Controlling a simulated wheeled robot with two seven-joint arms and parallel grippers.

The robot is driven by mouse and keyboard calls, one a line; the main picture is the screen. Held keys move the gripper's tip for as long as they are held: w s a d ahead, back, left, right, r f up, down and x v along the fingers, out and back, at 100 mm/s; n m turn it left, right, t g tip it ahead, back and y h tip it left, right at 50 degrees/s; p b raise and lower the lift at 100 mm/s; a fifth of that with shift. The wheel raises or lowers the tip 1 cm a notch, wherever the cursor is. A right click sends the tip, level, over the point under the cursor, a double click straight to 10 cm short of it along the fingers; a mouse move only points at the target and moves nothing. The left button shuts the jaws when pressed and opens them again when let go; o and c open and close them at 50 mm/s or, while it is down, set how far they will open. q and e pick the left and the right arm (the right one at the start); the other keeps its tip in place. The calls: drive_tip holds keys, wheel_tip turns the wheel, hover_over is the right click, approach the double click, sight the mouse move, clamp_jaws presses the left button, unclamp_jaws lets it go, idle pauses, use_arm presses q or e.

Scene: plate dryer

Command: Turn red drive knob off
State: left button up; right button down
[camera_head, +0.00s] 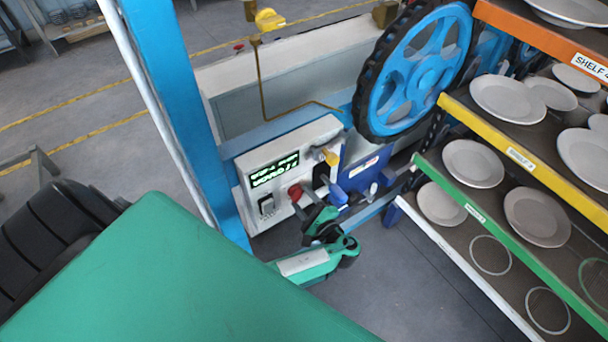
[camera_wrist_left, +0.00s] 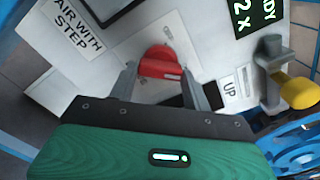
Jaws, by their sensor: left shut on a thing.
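The red drive knob (camera_head: 295,192) is on the white control panel (camera_head: 277,163) in the head view, left of a black slot. It also shows in the left wrist view (camera_wrist_left: 160,62) as a red rounded knob on a pale plate. My left gripper (camera_head: 308,205) reaches the panel from below right in the head view. In the left wrist view its two grey fingers (camera_wrist_left: 160,80) stand on either side of the red knob and are shut on it. My right gripper is not in view.
A yellow-tipped lever (camera_wrist_left: 295,90) sits right of the knob in the left wrist view. A large blue wheel (camera_head: 415,70) with a black tread stands behind the panel. Shelves of white plates (camera_head: 505,98) fill the right side. A blue post (camera_head: 185,110) is to the left.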

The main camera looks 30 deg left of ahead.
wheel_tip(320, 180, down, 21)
drive_tip(key=b, duration=2)
use_arm(q)
drive_tip(key=shift+n+b, duration=1.95)
drive_tip(key=shift+n, duration=6.55)
drive_tip(key=shift+r, duration=0.1)
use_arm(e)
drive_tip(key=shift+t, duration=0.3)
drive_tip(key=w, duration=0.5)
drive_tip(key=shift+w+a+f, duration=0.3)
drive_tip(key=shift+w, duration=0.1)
use_arm(q)
drive_tip(key=o, duration=1)
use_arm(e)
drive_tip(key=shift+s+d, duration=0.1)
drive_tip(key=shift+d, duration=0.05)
